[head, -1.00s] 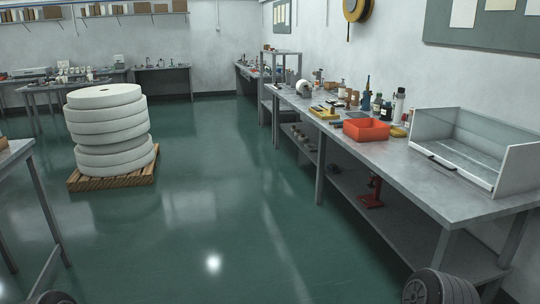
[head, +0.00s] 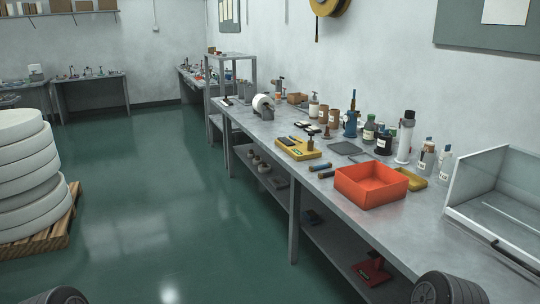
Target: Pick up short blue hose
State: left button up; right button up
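I cannot make out a short blue hose for certain. A small blue item (head: 312,217) lies on the bench's lower shelf, too small to identify. An upright blue tool or bottle (head: 350,124) stands on the long grey workbench (head: 334,198) at the right. Neither of my grippers shows in the head view. Only dark ribbed round parts, which look like my own, show at the bottom left and bottom right corners.
The workbench also holds an orange-red bin (head: 370,187), a yellow tray (head: 297,149), several bottles and an open-fronted metal box (head: 498,203). A red tool (head: 371,271) sits on its shelf. White discs (head: 25,170) are stacked on a pallet (head: 66,226) at left. Green floor (head: 160,190) between is clear.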

aim_at(328, 164)
jog(key=i+z, duration=0.2)
jog(key=i, duration=0.3)
jog(key=i+j+z, duration=0.2)
jog(key=i, duration=0.3)
jog(key=i+j+z, duration=0.2)
jog(key=i, duration=0.25)
jog(key=i+j+z, duration=0.2)
jog(key=i, duration=0.3)
